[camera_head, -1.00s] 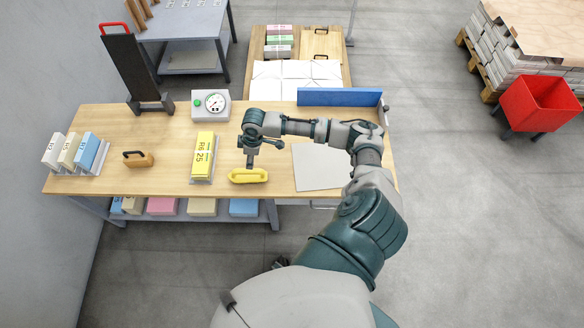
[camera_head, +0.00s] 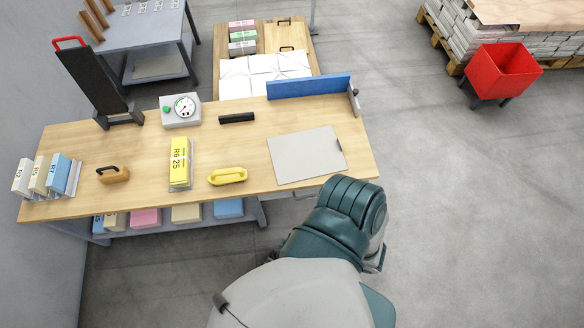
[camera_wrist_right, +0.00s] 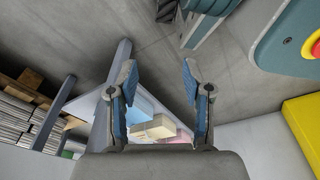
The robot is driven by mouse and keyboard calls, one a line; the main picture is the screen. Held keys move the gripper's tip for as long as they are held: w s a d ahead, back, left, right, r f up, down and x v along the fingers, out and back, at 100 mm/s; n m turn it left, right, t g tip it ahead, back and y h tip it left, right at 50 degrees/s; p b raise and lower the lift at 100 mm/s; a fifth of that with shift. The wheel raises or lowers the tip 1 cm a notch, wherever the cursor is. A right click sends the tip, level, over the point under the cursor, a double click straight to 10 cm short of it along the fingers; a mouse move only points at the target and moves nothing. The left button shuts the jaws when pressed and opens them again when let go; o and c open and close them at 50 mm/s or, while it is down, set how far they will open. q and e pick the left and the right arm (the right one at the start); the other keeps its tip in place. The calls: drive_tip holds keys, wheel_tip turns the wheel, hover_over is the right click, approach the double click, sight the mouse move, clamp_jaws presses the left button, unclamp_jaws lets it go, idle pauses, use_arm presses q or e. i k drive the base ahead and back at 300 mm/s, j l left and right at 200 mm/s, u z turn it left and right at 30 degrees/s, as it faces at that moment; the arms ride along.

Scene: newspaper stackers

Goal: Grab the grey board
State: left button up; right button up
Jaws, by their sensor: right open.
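The grey board (camera_head: 306,156) lies flat on the right part of the wooden table (camera_head: 240,143), with a small dark mark at its right edge. Nothing covers it in the head view. My right gripper (camera_wrist_right: 160,98) shows in the right wrist view with its two blue-padded fingers spread apart and nothing between them. It points toward the shelf under the table, where coloured stacks (camera_wrist_right: 153,127) lie. In the head view my right arm is folded near my body and its gripper is hidden. My left gripper is in neither view.
A yellow handled block (camera_head: 227,176), a yellow binder (camera_head: 180,162) and a black bar (camera_head: 236,118) lie left of the board. A blue upright panel (camera_head: 309,86) stands behind it. A red bin (camera_head: 503,70) stands on the floor at the right.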

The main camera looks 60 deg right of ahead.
sight(309, 155)
drive_tip(key=l+z, duration=0.1)
drive_tip(key=z, duration=2.05)
